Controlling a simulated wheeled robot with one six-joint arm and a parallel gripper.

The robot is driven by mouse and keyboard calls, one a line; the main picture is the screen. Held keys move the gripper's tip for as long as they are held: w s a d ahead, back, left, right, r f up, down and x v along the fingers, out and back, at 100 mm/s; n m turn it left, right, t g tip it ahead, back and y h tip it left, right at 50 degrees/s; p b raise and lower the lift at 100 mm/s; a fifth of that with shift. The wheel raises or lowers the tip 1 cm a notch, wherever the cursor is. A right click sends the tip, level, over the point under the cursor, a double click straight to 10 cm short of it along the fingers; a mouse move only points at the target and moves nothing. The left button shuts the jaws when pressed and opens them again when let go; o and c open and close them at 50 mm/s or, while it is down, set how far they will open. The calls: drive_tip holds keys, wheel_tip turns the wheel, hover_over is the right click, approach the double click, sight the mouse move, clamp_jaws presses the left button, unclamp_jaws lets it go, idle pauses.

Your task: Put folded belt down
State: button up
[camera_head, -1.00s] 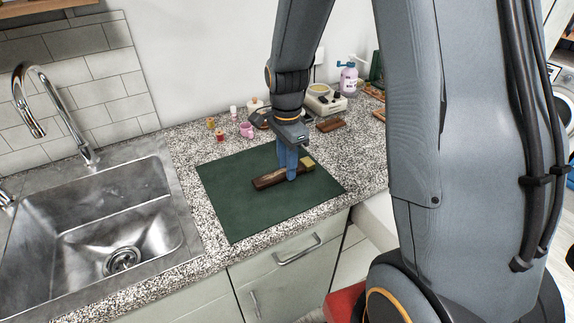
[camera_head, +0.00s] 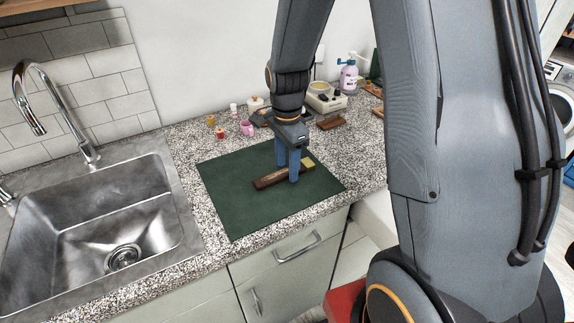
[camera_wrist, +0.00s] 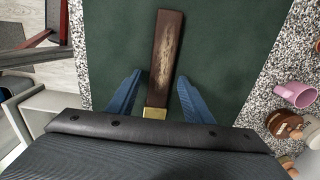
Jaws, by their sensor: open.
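The folded belt (camera_head: 270,179) is a long dark brown strip with a worn, paler patch and a yellowish end. It lies on the dark green mat (camera_head: 232,215) on the counter. In the wrist view the belt (camera_wrist: 163,60) points away from my gripper, its yellowish end nearest me. My gripper (camera_head: 288,180) is open and low over the mat. Its blue fingers stand on either side of the belt, with a gap on each side in the wrist view (camera_wrist: 155,98). Part of the belt is hidden behind the fingers in the head view.
A steel sink (camera_head: 95,225) lies left of the mat. A brown block (camera_head: 331,123) lies behind the gripper. The mat around the belt is mostly clear.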

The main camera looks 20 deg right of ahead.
sight(287, 171)
wheel_tip(287, 171, up, 12)
drive_tip(key=b, duration=0.3)
drive_tip(key=s+f+n, duration=0.2)
drive_tip(key=s+n, duration=0.2)
drive_tip(key=n, duration=0.1)
drive_tip(key=s+f+n, duration=0.3)
drive_tip(key=s+n, duration=0.1)
drive_tip(key=s+f+n+t, duration=0.1)
drive_tip(key=s+f+n, duration=0.1)
drive_tip(key=s+n, duration=0.2)
drive_tip(key=shift+f+n, duration=0.3)
drive_tip(key=shift+n, duration=0.5)
drive_tip(key=shift+s+f+n, duration=0.25)
drive_tip(key=shift+s+n, duration=0.3)
drive_tip(key=shift+n, duration=0.05)
